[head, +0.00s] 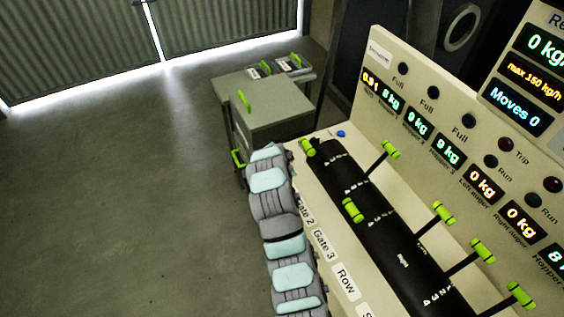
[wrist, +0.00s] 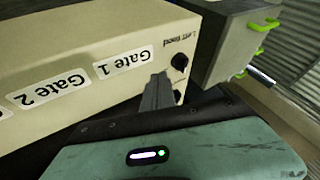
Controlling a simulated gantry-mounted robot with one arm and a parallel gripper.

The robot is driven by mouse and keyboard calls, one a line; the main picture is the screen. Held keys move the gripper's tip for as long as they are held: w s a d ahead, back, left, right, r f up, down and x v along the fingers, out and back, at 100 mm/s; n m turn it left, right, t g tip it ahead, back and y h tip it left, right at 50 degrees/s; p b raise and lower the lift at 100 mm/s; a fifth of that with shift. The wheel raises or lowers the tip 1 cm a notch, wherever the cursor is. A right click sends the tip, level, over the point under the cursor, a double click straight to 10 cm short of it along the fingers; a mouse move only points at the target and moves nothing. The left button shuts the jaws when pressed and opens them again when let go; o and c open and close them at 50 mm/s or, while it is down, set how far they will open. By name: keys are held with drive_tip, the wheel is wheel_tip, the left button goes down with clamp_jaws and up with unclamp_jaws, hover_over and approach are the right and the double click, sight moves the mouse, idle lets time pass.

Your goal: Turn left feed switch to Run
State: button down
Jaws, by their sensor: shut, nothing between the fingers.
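The left feed switch (wrist: 180,62) is a small black knob on the cream front panel, beside the printed "Left feed" label (wrist: 180,38) in the wrist view. The direction its pointer faces is too small to read. My gripper (wrist: 160,78) is shut and empty, its grey fingers just left of and below the knob in the picture. I cannot tell whether they touch the panel; I see a gap to the knob. A dark round part (wrist: 178,96) sits below the knob, partly beside the fingers. In the head view the switch is hidden, and my arm runs along the console's left edge.
Gate 1 (wrist: 123,63) and Gate 2 (wrist: 48,86) labels lie along the panel. A grey cabinet (head: 270,123) with green handles stands beyond the console's end. Green-tipped levers (head: 390,149) rise from the console top. The floor at left is clear.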

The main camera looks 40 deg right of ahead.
drive_tip(key=x, duration=0.5)
drive_tip(key=shift+w+d+f, duration=0.15)
drive_tip(key=shift+f, duration=0.1)
drive_tip(key=shift+w+d+r, duration=0.15)
drive_tip(key=shift+w+d, duration=0.05)
drive_tip(key=shift+w, duration=0.7)
drive_tip(key=shift+w+d, duration=0.25)
drive_tip(key=shift+w, duration=0.8)
drive_tip(key=shift+f+b, duration=0.2)
drive_tip(key=shift+b, duration=0.1)
